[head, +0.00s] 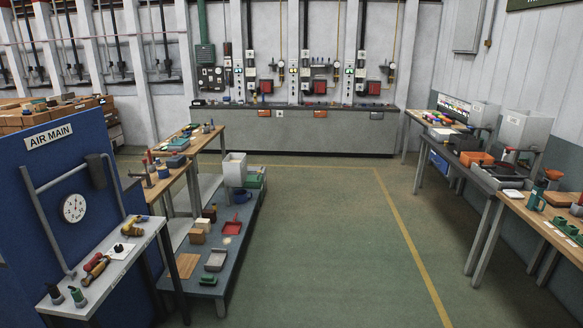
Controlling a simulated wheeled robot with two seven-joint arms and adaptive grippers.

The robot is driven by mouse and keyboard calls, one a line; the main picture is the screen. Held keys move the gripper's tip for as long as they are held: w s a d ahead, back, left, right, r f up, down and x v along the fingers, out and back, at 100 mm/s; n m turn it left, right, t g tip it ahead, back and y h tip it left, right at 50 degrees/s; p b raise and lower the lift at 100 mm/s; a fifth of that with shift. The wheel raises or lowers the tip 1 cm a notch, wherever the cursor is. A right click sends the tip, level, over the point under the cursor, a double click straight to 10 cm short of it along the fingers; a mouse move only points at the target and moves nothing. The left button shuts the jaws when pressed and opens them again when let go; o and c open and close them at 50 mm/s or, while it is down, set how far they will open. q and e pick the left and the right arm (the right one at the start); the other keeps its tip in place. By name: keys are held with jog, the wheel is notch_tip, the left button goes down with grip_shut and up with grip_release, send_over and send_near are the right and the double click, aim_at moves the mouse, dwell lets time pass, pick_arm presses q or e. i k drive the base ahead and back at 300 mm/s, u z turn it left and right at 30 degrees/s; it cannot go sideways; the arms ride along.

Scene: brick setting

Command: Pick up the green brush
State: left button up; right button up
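I cannot clearly make out a green brush. A small dark green thing (77,296) stands at the front of the narrow shelf (62,307) at lower left; it is too small to tell whether it is a brush. Other green things are a teal upright object (536,196) and small green pieces (566,226) on the right bench, and a flat green thing (208,279) on the low platform. Neither of my grippers is in view.
A blue panel (40,195) with a gauge stands at left behind the shelf. A low grey platform (231,257) with boxes and a red dustpan (232,228) lies beside wooden tables. Benches line the right wall. The green floor (330,230) in the middle is clear.

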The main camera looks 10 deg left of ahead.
aim_at(206, 279)
jog(key=u, duration=0.15)
jog(key=i, duration=1.95)
jog(key=u, duration=0.5)
jog(key=i, duration=1.75)
jog(key=u, duration=0.2)
